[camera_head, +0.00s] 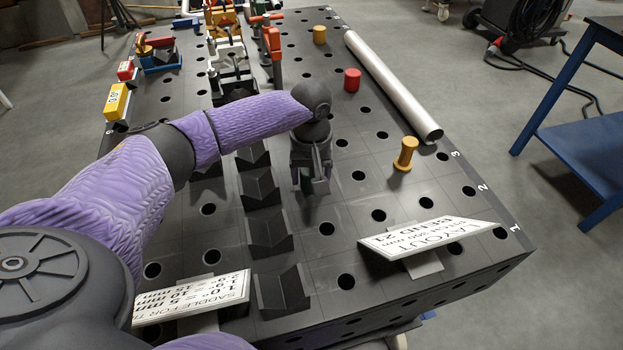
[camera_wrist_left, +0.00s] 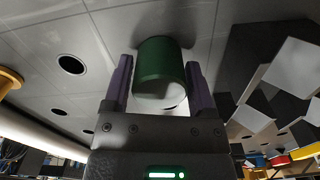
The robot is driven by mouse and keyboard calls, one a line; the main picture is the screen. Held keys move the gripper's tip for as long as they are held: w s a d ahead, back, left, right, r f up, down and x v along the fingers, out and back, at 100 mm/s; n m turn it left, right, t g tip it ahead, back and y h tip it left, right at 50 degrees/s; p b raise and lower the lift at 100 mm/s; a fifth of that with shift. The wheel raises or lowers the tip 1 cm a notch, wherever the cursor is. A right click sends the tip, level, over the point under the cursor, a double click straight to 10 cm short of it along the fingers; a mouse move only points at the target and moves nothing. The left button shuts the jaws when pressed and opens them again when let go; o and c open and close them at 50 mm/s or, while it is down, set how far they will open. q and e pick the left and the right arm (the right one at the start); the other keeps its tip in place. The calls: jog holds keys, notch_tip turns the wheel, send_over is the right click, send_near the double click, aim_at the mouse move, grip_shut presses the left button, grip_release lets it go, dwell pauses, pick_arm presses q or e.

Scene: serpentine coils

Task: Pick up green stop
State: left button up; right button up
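The green stop (camera_wrist_left: 160,68) is a dark green cylinder on the perforated table. It lies between the two fingers of my left gripper (camera_wrist_left: 160,85) in the left wrist view. The fingers stand on either side of it, with a narrow gap at the left; contact on the right is hard to tell. In the head view my left gripper (camera_head: 312,178) points down near the table, right of the row of dark V-blocks. Only a sliver of the green stop (camera_head: 307,186) shows there; the rest is hidden by the gripper. My right gripper is not in view.
A yellow-orange spool-shaped stop (camera_head: 405,154), a red stop (camera_head: 352,79) and an orange stop (camera_head: 319,35) stand to the right. A long pale tube (camera_head: 392,85) lies along the right edge. V-blocks (camera_head: 268,231) stand left. A layout sign (camera_head: 428,237) is in front.

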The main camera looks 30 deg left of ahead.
pick_arm(q)
grip_shut()
